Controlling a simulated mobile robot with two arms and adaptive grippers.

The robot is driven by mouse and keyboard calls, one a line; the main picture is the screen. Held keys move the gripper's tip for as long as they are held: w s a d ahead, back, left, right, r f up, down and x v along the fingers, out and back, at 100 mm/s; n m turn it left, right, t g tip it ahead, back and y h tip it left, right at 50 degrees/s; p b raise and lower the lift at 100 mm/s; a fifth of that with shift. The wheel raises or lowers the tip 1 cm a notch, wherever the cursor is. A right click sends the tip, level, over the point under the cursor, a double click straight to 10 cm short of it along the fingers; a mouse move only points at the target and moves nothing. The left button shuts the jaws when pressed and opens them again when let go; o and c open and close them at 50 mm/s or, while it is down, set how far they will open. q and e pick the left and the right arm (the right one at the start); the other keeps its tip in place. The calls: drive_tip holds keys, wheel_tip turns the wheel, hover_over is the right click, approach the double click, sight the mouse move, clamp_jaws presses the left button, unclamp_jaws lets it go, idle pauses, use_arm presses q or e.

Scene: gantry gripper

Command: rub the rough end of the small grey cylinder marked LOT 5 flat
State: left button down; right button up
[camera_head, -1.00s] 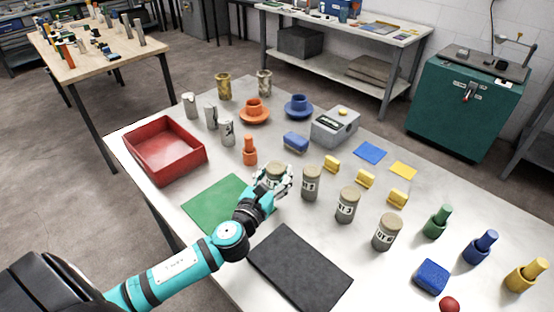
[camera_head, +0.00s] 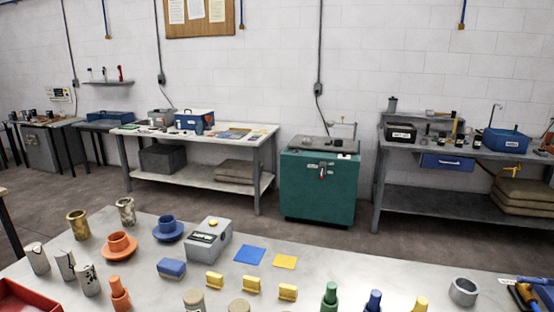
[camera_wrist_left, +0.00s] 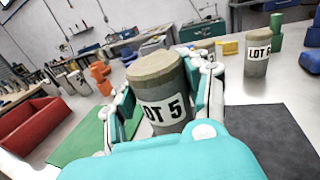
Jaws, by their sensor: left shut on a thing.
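My left gripper (camera_wrist_left: 165,88) shows in the left wrist view, its fingers closed around the grey cylinder marked LOT 5 (camera_wrist_left: 160,118). The cylinder is roughly upright, with its label facing me and a brownish, grainy-looking end (camera_wrist_left: 155,66) uppermost. Its lower end is hidden behind my gripper, so I cannot tell whether it touches the table. A dark, rough-looking mat (camera_wrist_left: 262,130) lies to the right of the gripper, and a green mat (camera_wrist_left: 84,146) lies to the left. Neither gripper shows in the head view.
Another labelled cylinder (camera_wrist_left: 258,50) stands behind and to the right. A red tray (camera_wrist_left: 36,124) is at left. In the head view, a grey box (camera_head: 208,245), orange cup (camera_head: 118,245), blue cup (camera_head: 168,228) and yellow blocks (camera_head: 250,284) occupy the table.

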use_arm(q)
drive_tip(key=shift+s+d+r, duration=0.1)
drive_tip(key=shift+s+r, duration=0.05)
drive_tip(key=shift+s, duration=0.15)
drive_tip(key=shift+r, duration=0.1)
drive_tip(key=m+p, duration=0.9)
drive_tip(key=p, duration=0.1)
drive_tip(key=shift+r, duration=0.4)
drive_tip(key=m+p, duration=0.6)
drive_tip(key=m, duration=0.1)
drive_tip(key=shift+f, duration=0.1)
drive_tip(key=shift+f+m, duration=0.4)
drive_tip(key=shift+m, duration=0.6)
